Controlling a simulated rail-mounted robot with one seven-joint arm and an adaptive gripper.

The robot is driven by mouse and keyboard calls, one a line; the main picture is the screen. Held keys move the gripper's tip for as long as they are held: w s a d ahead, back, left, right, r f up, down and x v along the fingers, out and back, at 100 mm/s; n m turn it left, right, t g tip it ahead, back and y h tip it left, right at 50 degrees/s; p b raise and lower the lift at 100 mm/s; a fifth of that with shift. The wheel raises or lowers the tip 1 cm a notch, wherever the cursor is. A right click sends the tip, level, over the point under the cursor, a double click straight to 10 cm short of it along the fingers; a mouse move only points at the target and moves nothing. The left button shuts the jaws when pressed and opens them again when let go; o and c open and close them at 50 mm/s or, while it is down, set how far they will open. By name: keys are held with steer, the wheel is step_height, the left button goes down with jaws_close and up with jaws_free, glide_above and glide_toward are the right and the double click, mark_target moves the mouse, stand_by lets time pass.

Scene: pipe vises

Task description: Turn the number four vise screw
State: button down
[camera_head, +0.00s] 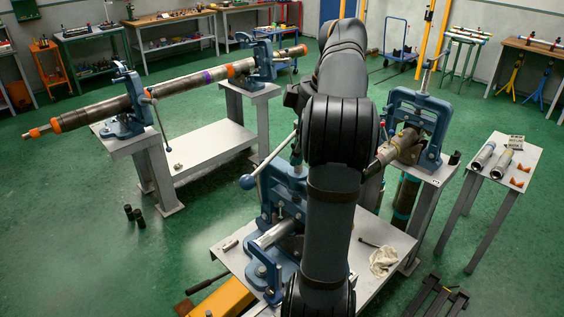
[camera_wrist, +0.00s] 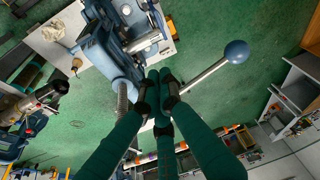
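A blue pipe vise (camera_head: 268,215) stands on the near bench, partly behind my arm. Its handle bar (camera_head: 272,155) slants up from a blue ball end (camera_head: 248,182) and passes behind my arm. In the wrist view the bar (camera_wrist: 207,73) runs from the ball (camera_wrist: 237,52) to between my fingers. The threaded screw (camera_wrist: 122,97) shows beside them, below the blue vise body (camera_wrist: 108,55). My gripper (camera_wrist: 160,100) has its fingers close together around the bar and seems shut on it. The head view hides the gripper behind my arm. I cannot read a vise number.
Another blue vise (camera_head: 423,105) stands at right holding a pipe. Two vises at left hold a long pipe (camera_head: 200,80). A small table (camera_head: 507,165) at right holds fittings. A white rag (camera_head: 384,261) lies on the near bench. Green floor is open at left.

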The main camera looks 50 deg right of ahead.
mark_target(277, 152)
steer(key=shift+w+a+f+p, duration=0.1)
steer(key=shift+w+f+p, duration=0.1)
steer(key=shift+w, duration=0.45)
steer(key=shift+w+a+f+p, duration=0.1)
steer(key=shift+w+p, duration=0.1)
steer(key=shift+w, duration=0.45)
steer(key=shift+w+a+f+p, duration=0.1)
steer(key=shift+w+f+p, duration=0.1)
steer(key=shift+w, duration=0.45)
steer(key=shift+w, duration=0.15)
steer(key=shift+w+a+m, duration=0.2)
steer(key=shift+w+m, duration=0.2)
steer(key=shift+w, duration=0.05)
steer(key=shift+w, duration=0.1)
